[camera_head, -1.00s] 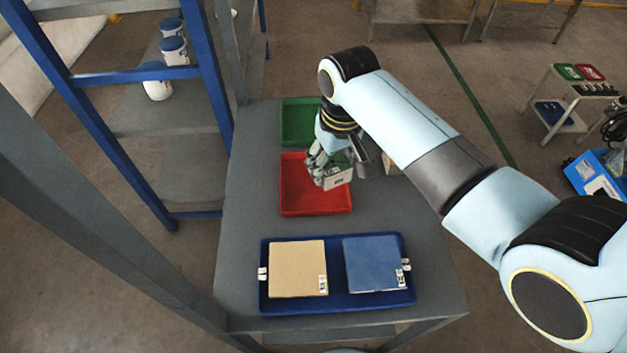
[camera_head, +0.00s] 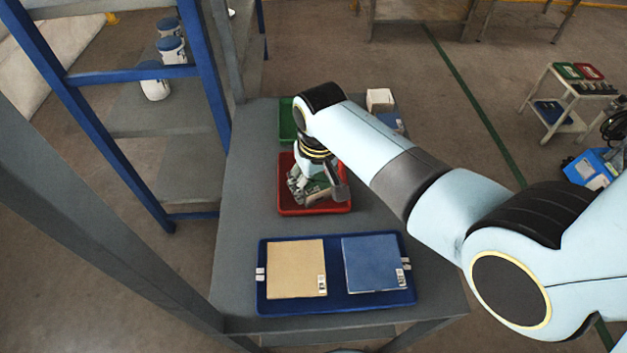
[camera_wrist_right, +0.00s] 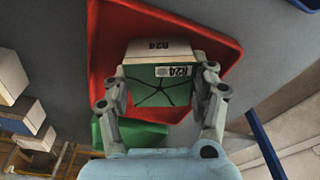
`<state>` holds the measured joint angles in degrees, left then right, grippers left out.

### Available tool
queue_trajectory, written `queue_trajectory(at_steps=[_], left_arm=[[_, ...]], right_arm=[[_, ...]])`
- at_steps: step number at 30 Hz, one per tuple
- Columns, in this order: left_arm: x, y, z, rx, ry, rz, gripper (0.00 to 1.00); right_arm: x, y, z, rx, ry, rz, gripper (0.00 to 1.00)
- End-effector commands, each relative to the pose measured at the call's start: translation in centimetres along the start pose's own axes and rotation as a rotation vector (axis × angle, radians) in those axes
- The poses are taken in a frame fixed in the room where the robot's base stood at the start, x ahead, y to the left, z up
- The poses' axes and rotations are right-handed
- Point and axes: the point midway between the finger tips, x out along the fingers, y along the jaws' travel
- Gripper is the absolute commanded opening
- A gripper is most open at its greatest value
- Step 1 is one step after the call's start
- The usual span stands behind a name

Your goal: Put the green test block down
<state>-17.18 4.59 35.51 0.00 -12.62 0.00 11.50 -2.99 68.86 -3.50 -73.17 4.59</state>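The green test block (camera_wrist_right: 160,84) has a green face with dark lines and a pale side marked R24. In the right wrist view it sits between both fingertips of my right gripper (camera_wrist_right: 163,88), which touch its two sides. In the head view the right gripper (camera_head: 306,190) is low within the outline of the red tray (camera_head: 318,210), with the block (camera_head: 317,190) partly hidden by fingers. I cannot tell whether the block touches the tray floor. The red tray (camera_wrist_right: 105,35) lies behind the block in the wrist view. My left gripper is not in view.
A green tray (camera_head: 287,120) stands behind the red one, partly hidden by my arm. A blue tray (camera_head: 335,301) with a tan tile (camera_head: 296,268) and a blue tile (camera_head: 372,263) lies in front. A white box (camera_head: 380,99) stands at the back right. Blue shelving (camera_head: 205,80) rises left.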

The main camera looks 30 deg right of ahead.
Motion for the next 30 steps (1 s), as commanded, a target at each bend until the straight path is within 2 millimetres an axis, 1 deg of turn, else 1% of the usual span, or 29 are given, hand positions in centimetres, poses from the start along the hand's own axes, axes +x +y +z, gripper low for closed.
queue_trajectory(at_steps=[1,3,4,11,14,17,24,27,30], left_arm=[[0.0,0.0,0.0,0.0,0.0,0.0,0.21],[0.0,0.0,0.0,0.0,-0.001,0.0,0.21],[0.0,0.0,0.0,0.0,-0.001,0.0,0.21],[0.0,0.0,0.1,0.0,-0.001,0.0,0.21],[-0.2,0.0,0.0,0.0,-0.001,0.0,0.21],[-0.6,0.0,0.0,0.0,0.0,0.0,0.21],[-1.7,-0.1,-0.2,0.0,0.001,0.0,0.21],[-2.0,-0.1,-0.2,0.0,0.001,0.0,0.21],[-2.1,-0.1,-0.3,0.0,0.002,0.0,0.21]], right_arm=[[0.0,0.0,0.0,0.0,0.0,0.0,0.68],[0.0,0.0,0.0,0.0,0.0,0.0,0.77],[0.0,0.0,0.0,0.0,0.0,0.0,0.8],[-0.1,0.0,0.0,0.0,0.0,0.0,0.8],[-0.5,0.0,-0.1,0.0,0.001,0.0,0.8],[-1.8,0.0,-0.1,0.0,0.003,0.0,0.8],[-7.2,0.0,-0.1,0.001,0.003,0.0,0.8],[-9.3,0.0,-0.1,0.001,0.003,-0.001,0.8],[-10.8,0.0,-0.1,0.0,0.003,-0.001,0.8]])
